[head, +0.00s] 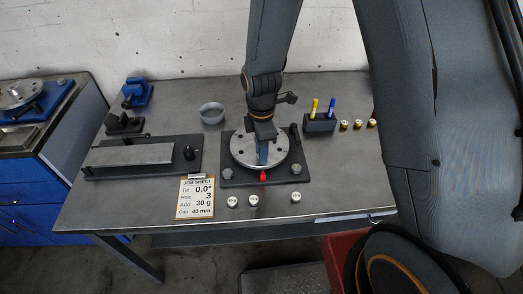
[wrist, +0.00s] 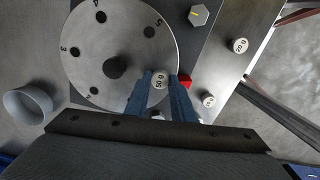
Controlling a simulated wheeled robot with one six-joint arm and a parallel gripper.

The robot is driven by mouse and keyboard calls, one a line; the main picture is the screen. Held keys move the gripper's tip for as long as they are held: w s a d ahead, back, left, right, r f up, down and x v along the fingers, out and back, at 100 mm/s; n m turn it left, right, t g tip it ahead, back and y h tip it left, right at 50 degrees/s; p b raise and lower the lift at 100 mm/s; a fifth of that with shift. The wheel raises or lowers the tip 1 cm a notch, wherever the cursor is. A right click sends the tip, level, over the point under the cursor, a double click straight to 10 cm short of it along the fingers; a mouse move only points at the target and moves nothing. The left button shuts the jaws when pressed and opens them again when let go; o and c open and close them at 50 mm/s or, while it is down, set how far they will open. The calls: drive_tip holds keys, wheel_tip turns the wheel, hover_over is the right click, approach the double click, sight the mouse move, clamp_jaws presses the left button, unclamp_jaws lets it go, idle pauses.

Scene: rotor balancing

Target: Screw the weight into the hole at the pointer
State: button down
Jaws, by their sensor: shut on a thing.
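The steel rotor disc (head: 241,148) lies flat on a dark base plate, and its numbered holes show in the wrist view (wrist: 118,70). The red pointer (head: 263,176) is at the disc's front rim; it also shows in the wrist view (wrist: 185,81), just right of my fingers. My gripper (head: 263,158) points down over the front part of the disc. Its blue fingers are shut on a small pale weight (wrist: 159,79) beside the pointer. The weight's label is hard to read, and its underside and the hole beneath are hidden. I cannot tell whether it is seated.
Loose weights (head: 232,201) stand in front of the base plate, near the job sheet (head: 195,198), which reads hole 3, add 30 g. A grey bowl (head: 212,113), a pen holder (head: 319,123) and brass-coloured pieces (head: 344,124) stand behind. Bolt heads (head: 296,169) rise from the plate.

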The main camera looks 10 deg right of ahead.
drive_tip(key=m+p, duration=0.1)
drive_tip(key=m, duration=0.3)
drive_tip(key=m+p, duration=0.1)
drive_tip(key=m, duration=0.4)
drive_tip(key=m+p, duration=0.1)
drive_tip(key=m, duration=0.2)
drive_tip(key=shift+m, duration=0.4)
drive_tip(key=m+p, duration=0.1)
drive_tip(key=m, duration=0.3)
drive_tip(key=shift+m, duration=0.7)
